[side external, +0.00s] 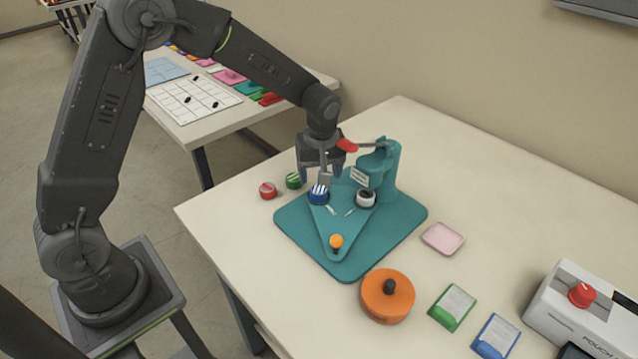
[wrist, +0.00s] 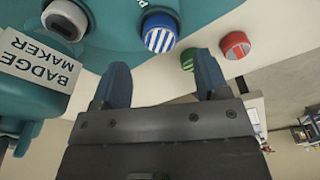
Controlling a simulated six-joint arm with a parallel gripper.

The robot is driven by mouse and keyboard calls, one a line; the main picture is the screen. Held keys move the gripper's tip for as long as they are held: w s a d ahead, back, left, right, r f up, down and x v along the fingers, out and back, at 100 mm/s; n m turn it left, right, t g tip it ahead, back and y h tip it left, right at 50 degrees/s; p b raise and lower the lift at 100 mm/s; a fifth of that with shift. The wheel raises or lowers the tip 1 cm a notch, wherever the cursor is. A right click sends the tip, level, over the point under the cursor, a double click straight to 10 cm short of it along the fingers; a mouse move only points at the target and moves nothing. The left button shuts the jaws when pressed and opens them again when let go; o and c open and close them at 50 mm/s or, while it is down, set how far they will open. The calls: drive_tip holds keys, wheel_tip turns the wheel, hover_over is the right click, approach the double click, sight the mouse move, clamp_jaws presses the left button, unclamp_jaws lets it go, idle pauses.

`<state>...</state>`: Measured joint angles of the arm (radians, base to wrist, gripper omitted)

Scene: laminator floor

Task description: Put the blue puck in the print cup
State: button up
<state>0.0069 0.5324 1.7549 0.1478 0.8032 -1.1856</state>
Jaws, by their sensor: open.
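The blue puck (side external: 318,194), with a white-striped top, sits at the left end of the teal badge maker's turning plate (side external: 334,220), where the print cup appears to be; it hides the cup, and I cannot tell how deep it sits. In the wrist view the blue puck (wrist: 162,36) lies beside a printed "P". My gripper (side external: 323,178) is just above the puck in the side view. In the wrist view my gripper's (wrist: 162,80) two fingers are apart and empty, with the puck beyond their tips.
A green puck (side external: 293,181) and a red puck (side external: 268,190) stand left of the badge maker. Its column (side external: 388,165) with a red-tipped lever rises beside my gripper. A second cup (side external: 366,198) is at right. An orange disc (side external: 387,296) and a pink tray (side external: 443,238) lie in front.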

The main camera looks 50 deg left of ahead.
sight(319, 195)
wheel_tip(319, 195, up, 7)
drive_tip(key=shift+s+d, duration=0.2)
drive_tip(key=shift+d, duration=0.15)
drive_tip(key=s+r+m+t, duration=0.3)
drive_tip(key=s+r+m, duration=0.3)
drive_tip(key=s+r, duration=0.5)
drive_tip(key=s+m+t+h, duration=0.1)
drive_tip(key=s+m, duration=0.5)
drive_tip(key=s, duration=0.7)
drive_tip(key=shift+s+d+f+t, duration=0.2)
drive_tip(key=shift+d+t, duration=0.25)
drive_tip(key=shift+t, duration=0.05)
